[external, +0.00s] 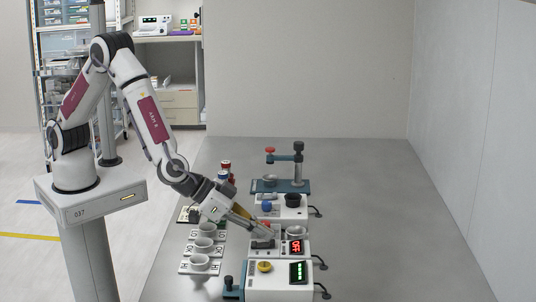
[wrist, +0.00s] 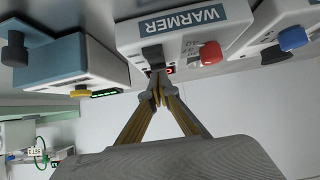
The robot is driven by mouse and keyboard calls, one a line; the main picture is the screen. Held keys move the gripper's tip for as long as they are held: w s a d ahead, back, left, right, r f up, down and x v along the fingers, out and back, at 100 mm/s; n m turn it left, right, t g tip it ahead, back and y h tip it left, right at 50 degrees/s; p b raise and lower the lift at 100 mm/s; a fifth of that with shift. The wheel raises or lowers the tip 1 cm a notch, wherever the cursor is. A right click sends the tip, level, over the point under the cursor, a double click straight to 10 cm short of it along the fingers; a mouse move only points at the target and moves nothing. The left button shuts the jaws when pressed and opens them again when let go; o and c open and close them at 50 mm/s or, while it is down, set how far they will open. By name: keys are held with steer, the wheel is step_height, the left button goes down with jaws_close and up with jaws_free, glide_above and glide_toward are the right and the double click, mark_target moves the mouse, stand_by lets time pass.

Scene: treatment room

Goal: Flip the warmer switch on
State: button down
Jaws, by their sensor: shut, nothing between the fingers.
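The warmer (wrist: 180,30) is a white box with a blue WARMER label in the wrist view. It has a dark switch (wrist: 153,54) and a red knob (wrist: 210,53) on its front. In the external view its red display (external: 295,247) reads OFF. My gripper (wrist: 158,80) is shut and empty, with its fingertips just by the dark switch. I cannot tell whether they touch it. In the external view my gripper (external: 254,222) reaches down to the warmer from the left and partly hides its front.
A white device (external: 270,284) with a green display and yellow knob (external: 264,267) stands on the near side. A device with a blue knob (external: 267,207) stands on the far side. Several grey cups (external: 204,246) sit on cards to the left. The table's right side is clear.

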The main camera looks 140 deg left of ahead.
steer(key=shift+f, duration=0.15)
steer(key=shift+w+a+f, duration=0.15)
steer(key=shift+f, duration=0.2)
steer(key=shift+s+d, duration=0.25)
steer(key=shift+d, duration=0.05)
stand_by(0.4)
steer(key=shift+s+d, duration=0.25)
steer(key=shift+s, duration=0.05)
steer(key=shift+r, duration=0.2)
